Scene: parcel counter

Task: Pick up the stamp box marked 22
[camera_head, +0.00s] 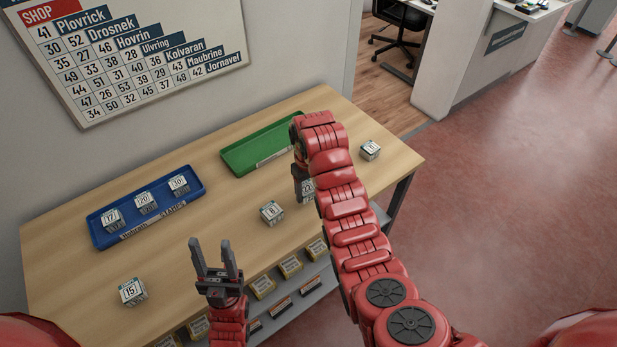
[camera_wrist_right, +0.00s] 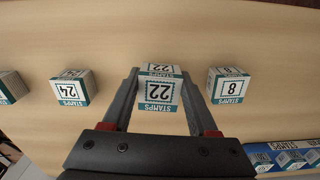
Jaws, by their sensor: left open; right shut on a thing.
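The stamp box marked 22 (camera_wrist_right: 160,92) is white with teal bands and sits between the two fingers of my right gripper (camera_wrist_right: 160,78) in the wrist view. The fingers are shut on its sides. I cannot tell whether it is clear of the tabletop. In the head view the box (camera_head: 308,188) is partly hidden by my right gripper (camera_head: 302,182) and arm. My left gripper (camera_head: 212,244) is open and empty near the table's front edge, apart from any box.
Box 8 (camera_wrist_right: 229,85) and box 24 (camera_wrist_right: 73,87) flank box 22 on the wooden table (camera_head: 80,280). Box 15 (camera_head: 132,291) is at front left. A blue tray (camera_head: 108,240) holds several boxes; a green tray (camera_head: 240,160) shows none. Another box (camera_head: 370,150) stands at far right.

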